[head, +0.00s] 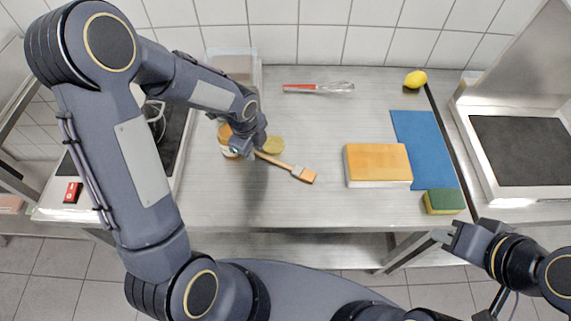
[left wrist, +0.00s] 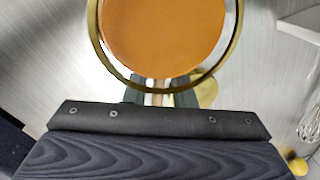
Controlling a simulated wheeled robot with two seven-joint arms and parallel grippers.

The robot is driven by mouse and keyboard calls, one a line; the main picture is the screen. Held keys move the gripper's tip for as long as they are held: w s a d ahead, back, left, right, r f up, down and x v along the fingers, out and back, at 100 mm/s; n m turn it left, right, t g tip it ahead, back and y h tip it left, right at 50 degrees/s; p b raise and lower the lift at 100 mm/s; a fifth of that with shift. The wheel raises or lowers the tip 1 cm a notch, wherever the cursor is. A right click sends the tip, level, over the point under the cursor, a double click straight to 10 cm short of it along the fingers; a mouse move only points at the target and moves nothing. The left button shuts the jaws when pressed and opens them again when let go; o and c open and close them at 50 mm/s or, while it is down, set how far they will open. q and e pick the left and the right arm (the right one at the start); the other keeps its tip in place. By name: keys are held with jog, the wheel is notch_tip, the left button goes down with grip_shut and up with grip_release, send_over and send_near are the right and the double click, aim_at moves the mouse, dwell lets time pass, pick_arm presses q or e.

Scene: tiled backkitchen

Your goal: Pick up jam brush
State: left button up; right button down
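The jam brush lies at the middle left of the counter in the head view, with a thin wooden handle (head: 272,160) and an orange-tan head (head: 304,174) pointing right and toward me. My left gripper (head: 247,147) is over the handle's far end, beside the jam jar (head: 226,141). In the left wrist view the jar's gold rim and orange jam (left wrist: 163,35) fill the top and partly hide the fingers (left wrist: 159,92). A pale strip shows between them; their grip on it is unclear. My right gripper (head: 447,237) is off the counter's front right edge; its finger gap is unclear.
A round yellow lid (head: 274,145) lies close to the handle. A red-handled whisk (head: 318,88) is at the back. An orange-topped block (head: 377,163), blue cloth (head: 424,143), sponge (head: 443,202) and lemon (head: 415,79) are at right. The counter in front of the brush is clear.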

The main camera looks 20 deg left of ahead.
pick_arm(q)
grip_shut()
jog(key=shift+r, duration=0.45)
notch_tip(320, 180, up, 2)
jog(key=shift+r, duration=0.2)
jog(key=s+d+r+b, duration=0.1)
jog(key=s+d+r, duration=0.6)
jog(key=s, duration=0.5)
notch_tip(320, 180, up, 3)
jog(key=shift+d+f, duration=0.15)
jog(key=shift+d, duration=0.05)
